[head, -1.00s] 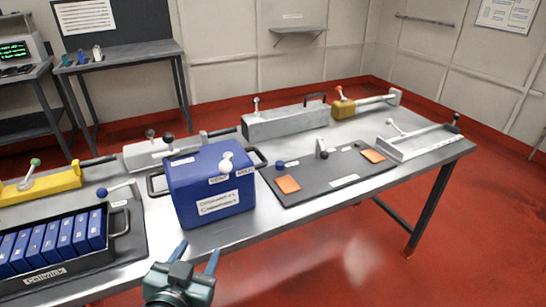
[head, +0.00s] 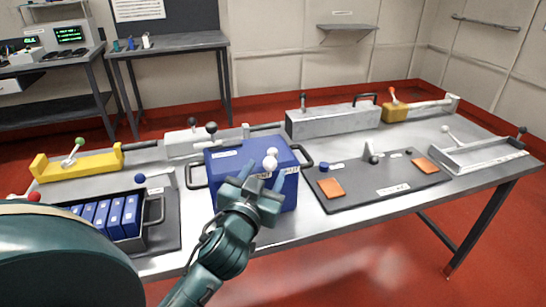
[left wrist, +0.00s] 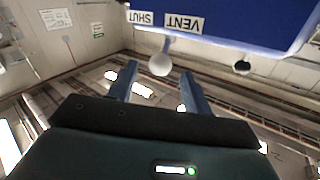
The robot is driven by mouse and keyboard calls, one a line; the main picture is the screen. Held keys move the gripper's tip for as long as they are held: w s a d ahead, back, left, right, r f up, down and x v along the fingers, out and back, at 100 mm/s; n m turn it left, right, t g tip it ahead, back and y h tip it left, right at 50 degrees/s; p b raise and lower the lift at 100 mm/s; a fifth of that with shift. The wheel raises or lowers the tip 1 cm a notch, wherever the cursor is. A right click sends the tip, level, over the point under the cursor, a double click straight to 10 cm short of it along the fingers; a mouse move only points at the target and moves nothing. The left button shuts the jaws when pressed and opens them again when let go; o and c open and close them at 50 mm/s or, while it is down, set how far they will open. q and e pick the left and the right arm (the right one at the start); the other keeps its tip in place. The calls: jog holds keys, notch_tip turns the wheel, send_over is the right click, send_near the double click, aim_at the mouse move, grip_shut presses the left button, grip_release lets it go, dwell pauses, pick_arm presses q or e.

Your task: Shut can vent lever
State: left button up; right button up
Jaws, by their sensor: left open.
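The blue can (head: 232,165) stands on the table, with its front partly hidden by my left gripper. Its vent lever (head: 271,153) shows as a white ball-ended handle at the top front edge. In the left wrist view, the lever's white ball (left wrist: 160,64) hangs below the can edge, between the SHUT label (left wrist: 141,17) and the VENT label (left wrist: 184,23). My left gripper (head: 264,174) is open in front of the can, its fingers pointing at the lever. In the wrist view the ball lies between the fingertips in line of sight; contact cannot be told.
A tray of blue batteries (head: 148,222) stands left of the can. A dark mat (head: 350,203) with orange pads lies to the right. A yellow fixture (head: 50,168), a grey box (head: 330,120) and a lever rail (head: 480,152) stand around. Floor in front is free.

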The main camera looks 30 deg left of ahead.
aim_at(270, 158)
pick_arm(q)
jog(key=x, duration=0.6)
jog(key=shift+p, duration=0.3)
jog(key=shift+c, duration=0.3)
grip_shut()
